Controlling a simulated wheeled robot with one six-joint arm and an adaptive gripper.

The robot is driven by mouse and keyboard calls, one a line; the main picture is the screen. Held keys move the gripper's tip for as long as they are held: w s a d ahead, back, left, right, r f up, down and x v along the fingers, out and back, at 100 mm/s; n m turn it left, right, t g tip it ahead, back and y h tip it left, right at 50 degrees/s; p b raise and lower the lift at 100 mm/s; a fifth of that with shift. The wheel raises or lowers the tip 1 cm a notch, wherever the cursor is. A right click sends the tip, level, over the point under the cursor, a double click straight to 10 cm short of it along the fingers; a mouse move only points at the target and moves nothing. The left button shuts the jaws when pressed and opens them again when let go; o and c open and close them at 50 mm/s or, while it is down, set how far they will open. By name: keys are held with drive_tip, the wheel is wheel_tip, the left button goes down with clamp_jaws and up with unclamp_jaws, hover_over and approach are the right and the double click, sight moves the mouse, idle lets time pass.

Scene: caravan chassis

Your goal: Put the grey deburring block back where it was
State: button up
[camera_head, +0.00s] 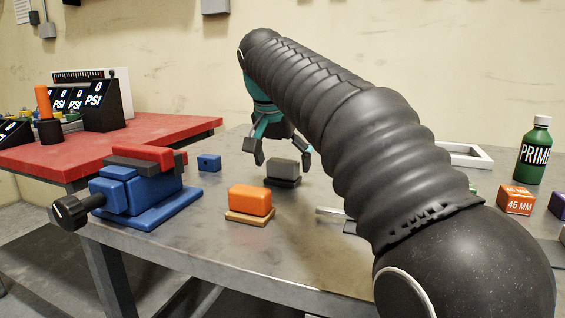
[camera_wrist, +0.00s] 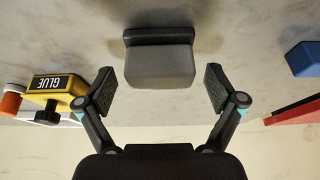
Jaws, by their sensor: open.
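The grey deburring block (camera_head: 283,168) rests on a low dark base (camera_head: 283,183) on the metal workbench. My gripper (camera_head: 283,156) is open over it, with one finger on either side of the block's place in the picture. In the wrist view the grey block (camera_wrist: 160,68) shows ahead of my open fingers (camera_wrist: 160,86), roughly centred between them, with its dark base (camera_wrist: 160,35) behind it. A gap shows between each finger and the block, and nothing is held.
An orange block (camera_head: 249,199) on a tan base stands in front, left of the grey block. A blue vise (camera_head: 140,195) and a small blue block (camera_head: 209,162) are further left. A yellow glue container (camera_wrist: 50,88) shows in the wrist view. A green bottle (camera_head: 533,152) and orange box (camera_head: 515,200) stand right.

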drive_tip(key=p+v, duration=0.2)
drive_tip(key=v, duration=0.9)
drive_tip(key=shift+r+p, duration=0.3)
drive_tip(key=shift+r, duration=0.1)
drive_tip(key=shift+s, duration=0.15)
